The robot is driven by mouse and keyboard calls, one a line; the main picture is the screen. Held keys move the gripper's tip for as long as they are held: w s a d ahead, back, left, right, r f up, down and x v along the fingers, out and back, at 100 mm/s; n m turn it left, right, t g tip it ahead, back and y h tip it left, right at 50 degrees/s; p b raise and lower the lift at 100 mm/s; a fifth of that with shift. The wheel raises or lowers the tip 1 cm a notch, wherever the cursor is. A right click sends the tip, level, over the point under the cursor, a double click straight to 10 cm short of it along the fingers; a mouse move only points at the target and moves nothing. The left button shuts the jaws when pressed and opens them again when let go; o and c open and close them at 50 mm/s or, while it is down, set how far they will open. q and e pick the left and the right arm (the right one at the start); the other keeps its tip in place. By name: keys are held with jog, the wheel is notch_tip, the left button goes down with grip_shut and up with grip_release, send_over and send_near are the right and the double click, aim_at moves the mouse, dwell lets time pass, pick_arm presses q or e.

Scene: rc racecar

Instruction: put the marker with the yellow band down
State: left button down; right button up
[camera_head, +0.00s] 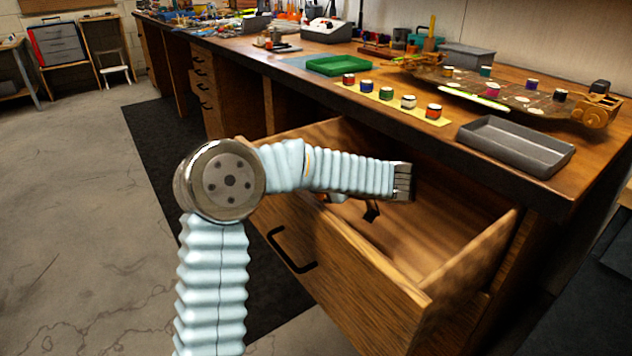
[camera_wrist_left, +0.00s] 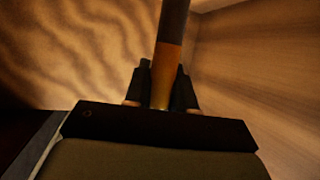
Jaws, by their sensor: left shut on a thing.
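My left gripper (camera_head: 371,213) reaches over the open wooden drawer (camera_head: 360,255) in the head view, mostly hidden behind its own wrist. In the left wrist view the gripper (camera_wrist_left: 164,88) is shut on the marker with the yellow band (camera_wrist_left: 174,30). The marker has a dark grey upper part and an orange-yellow stretch between the fingers. It stands out nearly upright in that picture, with wooden drawer surfaces behind it. Whether its far end touches anything cannot be told. I cannot make the marker out in the head view. My right gripper is out of view.
A grey tray (camera_head: 515,146) sits on the workbench above the drawer. A row of small colored jars stands on a yellow strip (camera_head: 394,104), beside a green tray (camera_head: 338,66). The drawer's visible floor looks clear.

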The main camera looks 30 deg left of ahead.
pick_arm(q)
jog(key=shift+f, duration=0.1)
jog(key=c, duration=1)
grip_release()
jog(key=shift+o, duration=0.3)
jog(key=shift+d+r, duration=0.2)
jog(key=shift+d, duration=0.15)
jog(key=b+v, duration=0.2)
jog(key=v, duration=0.9)
jog(key=shift+d, duration=0.15)
